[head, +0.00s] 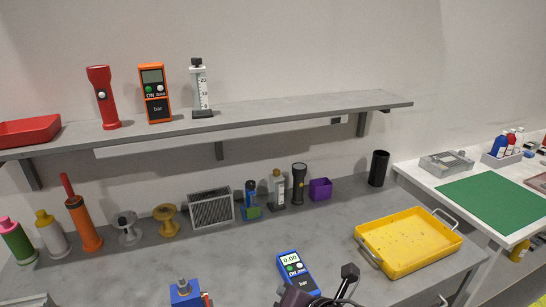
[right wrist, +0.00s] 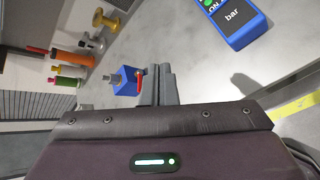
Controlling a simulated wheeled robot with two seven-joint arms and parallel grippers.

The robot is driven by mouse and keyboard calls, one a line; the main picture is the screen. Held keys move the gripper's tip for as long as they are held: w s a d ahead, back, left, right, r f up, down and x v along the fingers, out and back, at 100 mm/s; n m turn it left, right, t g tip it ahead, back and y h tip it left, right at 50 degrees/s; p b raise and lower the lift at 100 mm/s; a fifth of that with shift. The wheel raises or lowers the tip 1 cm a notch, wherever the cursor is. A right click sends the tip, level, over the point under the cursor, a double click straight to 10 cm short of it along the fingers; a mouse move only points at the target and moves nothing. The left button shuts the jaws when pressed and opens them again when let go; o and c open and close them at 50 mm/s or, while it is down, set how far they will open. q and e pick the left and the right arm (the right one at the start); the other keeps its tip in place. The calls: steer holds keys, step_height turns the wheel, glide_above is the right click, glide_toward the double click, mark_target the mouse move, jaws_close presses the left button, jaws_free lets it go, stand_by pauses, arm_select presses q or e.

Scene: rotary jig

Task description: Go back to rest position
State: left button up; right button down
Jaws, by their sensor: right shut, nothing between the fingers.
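My right gripper (head: 279,303) is at the bottom edge of the head view, partly cut off, beside the blue pressure meter. In the right wrist view its two grey fingers (right wrist: 158,84) are shut together and empty. A blue block-like device with a metal top and a red part (head: 184,293) is at the bottom of the head view; it also shows beyond the fingertips in the right wrist view (right wrist: 124,81). The blue meter (head: 296,270) lies on the grey bench, apart from the fingers. My left gripper is not identifiable in either view.
A yellow tray (head: 408,243) sits at the bench's right. Bottles, spools, a grey speaker-like box (head: 211,209), a flashlight and a purple bin (head: 320,189) line the back. A shelf (head: 260,114) overhangs them. A white table with a green mat (head: 490,200) stands right.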

steer(key=s+d+f+m+g+h, duration=0.3)
steer(key=s+d+f+m, duration=0.35)
steer(key=m, duration=0.85)
steer(key=s+d+f+m+g+h, duration=0.35)
steer(key=s+d+m, duration=0.55)
steer(key=m, duration=0.6)
step_height(320, 180, down, 32)
steer(key=s+d+g, duration=0.1)
steer(key=s, duration=0.1)
steer(key=s+d+f, duration=0.1)
steer(key=s+f, duration=0.7)
steer(key=s, duration=0.1)
steer(key=s+d+f+g, duration=0.1)
steer(key=s+d+f, duration=0.1)
steer(key=s+f, duration=0.6)
steer(key=shift+s+d+f+y, duration=0.3)
steer(key=shift+s+f+y, duration=0.1)
steer(key=shift+s, duration=0.6)
